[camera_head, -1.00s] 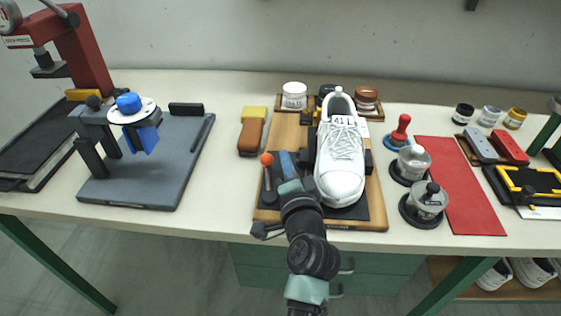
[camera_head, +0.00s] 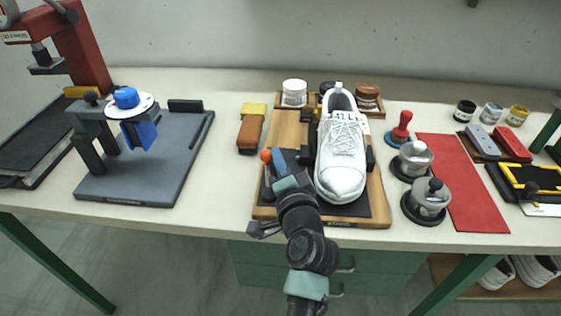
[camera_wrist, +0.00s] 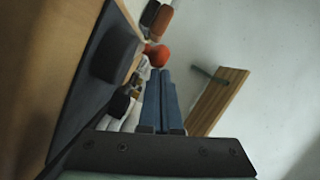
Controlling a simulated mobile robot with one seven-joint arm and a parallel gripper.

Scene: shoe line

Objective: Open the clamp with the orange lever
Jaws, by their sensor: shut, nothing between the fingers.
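The orange lever knob (camera_head: 266,155) stands at the left of the wooden board, on the clamp that holds a white sneaker (camera_head: 342,160). Its dark shaft is mostly hidden behind my arm in the head view. My gripper (camera_head: 278,158) is shut and empty, its blue fingers close to the right of the knob. In the wrist view the knob (camera_wrist: 158,55) shows just beyond the tips of the blue fingers (camera_wrist: 161,80); I cannot tell whether they touch. A dark clamp pad (camera_head: 371,158) sits at the shoe's right side.
The wooden board (camera_head: 376,208) bears the shoe. A brown-and-yellow brush (camera_head: 251,135) lies left of it. Metal pots (camera_head: 430,198) and a red mat (camera_head: 465,185) are on the right. A grey press base (camera_head: 165,175) stands left.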

